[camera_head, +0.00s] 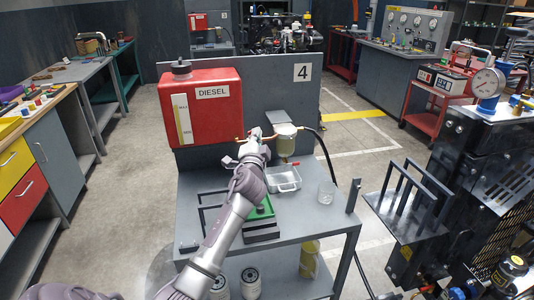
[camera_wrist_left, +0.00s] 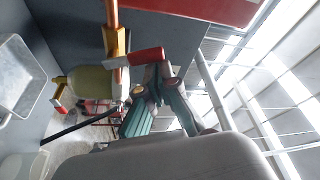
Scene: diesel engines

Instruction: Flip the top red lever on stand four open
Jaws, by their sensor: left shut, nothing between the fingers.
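Stand four (camera_head: 240,68) carries a number 4 sign and a red diesel tank (camera_head: 212,120). In the left wrist view a red lever (camera_wrist_left: 147,56) sticks out sideways from a brass valve (camera_wrist_left: 116,44) on a copper pipe. My left gripper (camera_head: 255,136) is shut and empty, up at the pipe between the tank and the filter bowl (camera_head: 286,147). In the left wrist view its teal fingers (camera_wrist_left: 158,92) are right by the red lever's outer end; I cannot tell whether they touch it. In the head view the gripper hides most of the valve. My right gripper is not in view.
A clear tray (camera_head: 284,180), a glass beaker (camera_head: 326,194) and a green-topped block (camera_head: 262,209) stand on the stand's grey shelf below the gripper. A black hose (camera_head: 327,152) hangs right of the filter. An engine (camera_head: 480,170) stands at the right.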

